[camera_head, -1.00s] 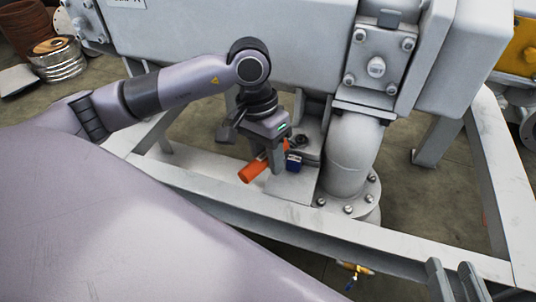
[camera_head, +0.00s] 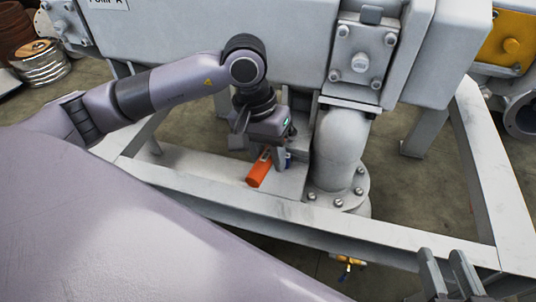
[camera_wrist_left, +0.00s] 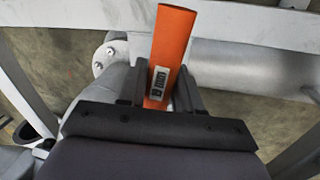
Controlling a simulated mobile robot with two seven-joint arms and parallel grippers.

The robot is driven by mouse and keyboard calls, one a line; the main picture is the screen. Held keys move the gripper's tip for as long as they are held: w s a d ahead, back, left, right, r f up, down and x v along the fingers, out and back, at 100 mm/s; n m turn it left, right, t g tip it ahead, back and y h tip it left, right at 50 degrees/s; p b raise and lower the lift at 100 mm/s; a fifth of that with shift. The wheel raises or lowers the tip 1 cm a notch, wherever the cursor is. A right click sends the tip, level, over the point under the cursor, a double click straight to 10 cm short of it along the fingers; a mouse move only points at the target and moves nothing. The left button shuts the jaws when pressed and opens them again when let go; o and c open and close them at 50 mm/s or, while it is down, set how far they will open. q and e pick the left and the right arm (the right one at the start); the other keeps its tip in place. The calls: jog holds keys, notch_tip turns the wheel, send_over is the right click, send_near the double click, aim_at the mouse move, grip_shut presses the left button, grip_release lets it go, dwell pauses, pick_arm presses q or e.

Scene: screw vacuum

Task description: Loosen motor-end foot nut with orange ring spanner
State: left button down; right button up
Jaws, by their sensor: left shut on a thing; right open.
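The orange ring spanner (camera_head: 260,171) shows its handle end in the head view, low beside the pump frame, pointing toward the lower left. In the left wrist view its handle (camera_wrist_left: 174,40) carries a white label that seems to read 19 mm. My left gripper (camera_head: 272,155) is shut on the spanner from above; its fingers (camera_wrist_left: 160,98) flank the handle in the wrist view. The spanner's ring end and the motor-end foot nut are hidden behind my gripper, so I cannot tell how they meet. My right gripper (camera_head: 448,272) is open and empty at the lower right.
A grey elbow pipe (camera_head: 341,150) with a bolted flange stands just right of my left gripper. The large grey housing (camera_head: 220,35) is above and behind it. A pale frame beam (camera_head: 330,232) runs in front, with a small brass valve (camera_head: 347,261) below it.

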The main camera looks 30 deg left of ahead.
pick_arm(q)
jog(key=shift+d+p+v, duration=0.2)
jog(key=shift+p+v, duration=0.25)
jog(key=shift+v, duration=0.5)
jog(key=shift+d+p+v, duration=0.2)
jog(key=shift+p+v, duration=0.25)
jog(key=shift+v, duration=0.5)
jog(key=shift+r, duration=0.1)
pick_arm(e)
notch_tip(320, 180, up, 2)
jog(key=shift+r, duration=0.15)
